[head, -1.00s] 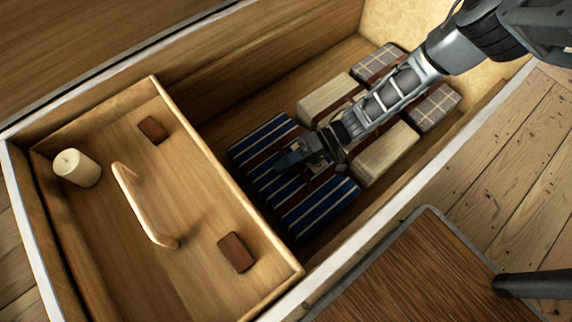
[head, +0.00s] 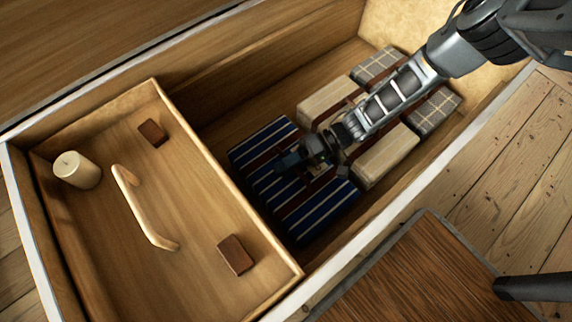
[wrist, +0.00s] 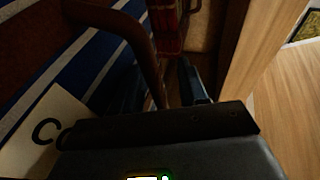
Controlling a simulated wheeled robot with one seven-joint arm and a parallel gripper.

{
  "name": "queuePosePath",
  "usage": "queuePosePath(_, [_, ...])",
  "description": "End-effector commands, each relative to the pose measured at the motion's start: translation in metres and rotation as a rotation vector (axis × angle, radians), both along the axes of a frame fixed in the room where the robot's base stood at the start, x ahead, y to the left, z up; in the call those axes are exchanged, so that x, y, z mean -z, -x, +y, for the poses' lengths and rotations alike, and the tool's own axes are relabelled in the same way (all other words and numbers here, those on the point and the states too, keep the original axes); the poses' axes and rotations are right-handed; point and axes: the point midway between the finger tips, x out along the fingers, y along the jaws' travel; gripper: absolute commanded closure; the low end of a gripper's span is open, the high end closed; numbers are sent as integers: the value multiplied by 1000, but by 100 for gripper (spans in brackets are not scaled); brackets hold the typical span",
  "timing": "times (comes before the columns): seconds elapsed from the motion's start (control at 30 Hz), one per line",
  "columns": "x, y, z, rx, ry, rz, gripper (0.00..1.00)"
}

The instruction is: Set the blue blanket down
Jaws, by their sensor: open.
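The blue blanket (head: 322,212), a folded bundle with white stripes and brown straps, lies on the floor of the long wooden chest, beside the tray. In the wrist view the blue blanket (wrist: 95,68) fills the left, with a brown handle-like strap (wrist: 140,45) and a pale tag (wrist: 45,130) showing a letter C. My gripper (head: 290,160) is over the middle of the blanket, its jaws open. One dark finger (wrist: 192,80) shows beside the strap in the wrist view. My gripper and wrist hide the blanket's middle.
A wooden tray (head: 205,225) with a curved handle (head: 140,205), a candle (head: 76,170) and two brown blocks fills the chest's left end. A cream bundle (head: 386,155) and a grey checked bundle (head: 436,108) lie right of the blanket. The chest's pale rim (head: 375,232) runs along the near side.

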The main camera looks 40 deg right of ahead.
Motion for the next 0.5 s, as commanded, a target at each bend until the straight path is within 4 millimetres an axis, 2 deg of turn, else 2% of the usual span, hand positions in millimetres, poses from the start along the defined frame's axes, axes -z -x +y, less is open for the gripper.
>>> queuePosePath(0.5, [-33,23,-88,3,2,-1,56])
